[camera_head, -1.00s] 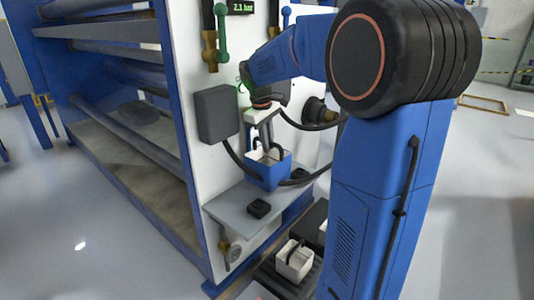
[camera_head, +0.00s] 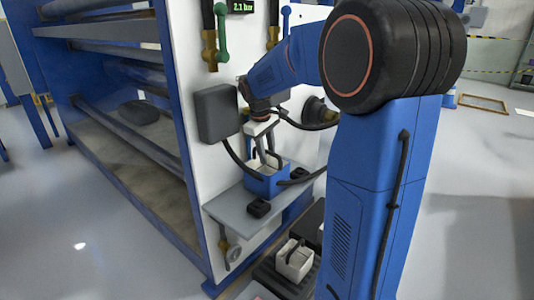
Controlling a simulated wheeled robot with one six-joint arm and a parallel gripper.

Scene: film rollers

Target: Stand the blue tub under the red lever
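The blue tub (camera_head: 267,184), pale inside, is upright at the grey shelf (camera_head: 232,211) on the machine's white side panel. It looks level with the shelf top, but contact is too small to see. My gripper (camera_head: 266,160) points down over the tub, its dark fingers at the tub's top. It appears shut on the tub, though the fingertips are hard to make out. I see no red lever. A green lever (camera_head: 222,35) and a blue lever (camera_head: 285,18) are above on the panel. My arm covers part of the panel between and right of them.
A grey box (camera_head: 217,112) juts from the panel at left, and dark hoses loop beside the tub. A white tub (camera_head: 295,260) stands below on a dark rack.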

